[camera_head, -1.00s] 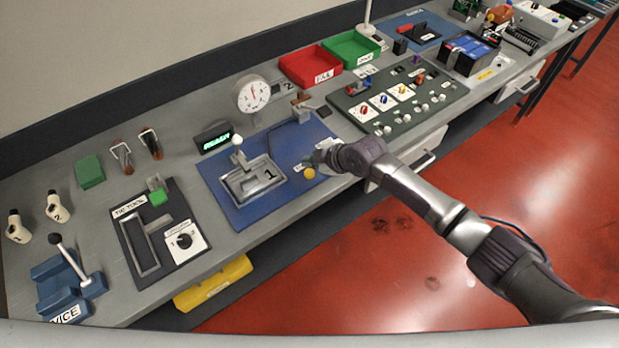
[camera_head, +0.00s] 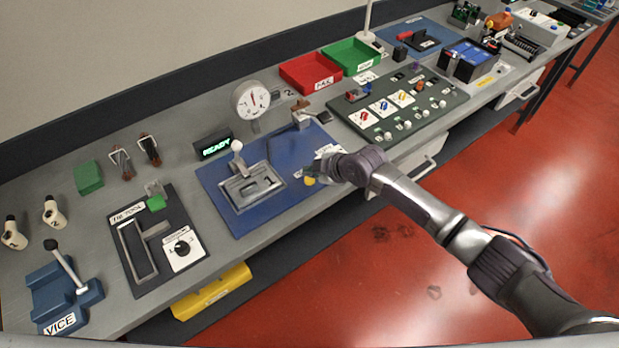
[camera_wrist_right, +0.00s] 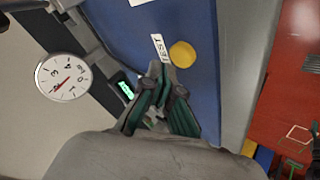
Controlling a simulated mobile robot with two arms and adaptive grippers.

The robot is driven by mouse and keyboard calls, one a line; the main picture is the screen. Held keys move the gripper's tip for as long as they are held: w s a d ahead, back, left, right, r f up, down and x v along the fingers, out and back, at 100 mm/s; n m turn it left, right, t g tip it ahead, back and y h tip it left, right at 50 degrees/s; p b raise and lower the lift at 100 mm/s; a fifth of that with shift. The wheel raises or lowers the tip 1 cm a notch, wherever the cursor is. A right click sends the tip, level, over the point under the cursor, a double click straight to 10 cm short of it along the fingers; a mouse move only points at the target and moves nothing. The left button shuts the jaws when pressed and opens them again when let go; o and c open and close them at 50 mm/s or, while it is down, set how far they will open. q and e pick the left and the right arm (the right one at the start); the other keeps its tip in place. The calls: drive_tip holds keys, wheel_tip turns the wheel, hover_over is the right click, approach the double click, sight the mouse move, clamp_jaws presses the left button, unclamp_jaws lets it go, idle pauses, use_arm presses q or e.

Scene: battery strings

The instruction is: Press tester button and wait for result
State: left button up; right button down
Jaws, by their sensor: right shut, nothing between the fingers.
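The yellow round button (camera_head: 310,181) sits at the front right of the blue tester mat (camera_head: 222,207). In the right wrist view the button (camera_wrist_right: 182,54) lies beside a TEST label (camera_wrist_right: 160,47), just beyond my fingertips. My right gripper (camera_head: 316,172) is shut and empty, very close to the button and partly covering it in the head view. Its green-lined fingers (camera_wrist_right: 164,78) show in the wrist view. I cannot tell whether they touch the button. The tester display (camera_head: 214,146) reads READY in green. My left gripper is not in view.
A round dial gauge (camera_head: 252,99) stands behind the mat. A metal fixture (camera_head: 250,187) with a ball-topped lever is on the mat. A dark panel with knobs (camera_head: 400,105) lies to the right, with red (camera_head: 310,71) and green (camera_head: 352,55) trays behind.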

sight(311, 180)
drive_tip(key=shift+f, duration=0.1)
idle(0.5)
drive_tip(key=shift+f+b, duration=0.35)
drive_tip(key=shift+b, duration=0.05)
drive_tip(key=shift+f+b, duration=0.5)
drive_tip(key=shift+f, duration=0.05)
idle(0.5)
idle(0.4)
drive_tip(key=shift+r+p, duration=0.75)
drive_tip(key=shift+r, duration=0.2)
wheel_tip(311, 180, up, 5)
drive_tip(key=p, duration=0.4)
drive_tip(key=shift+r, duration=0.1)
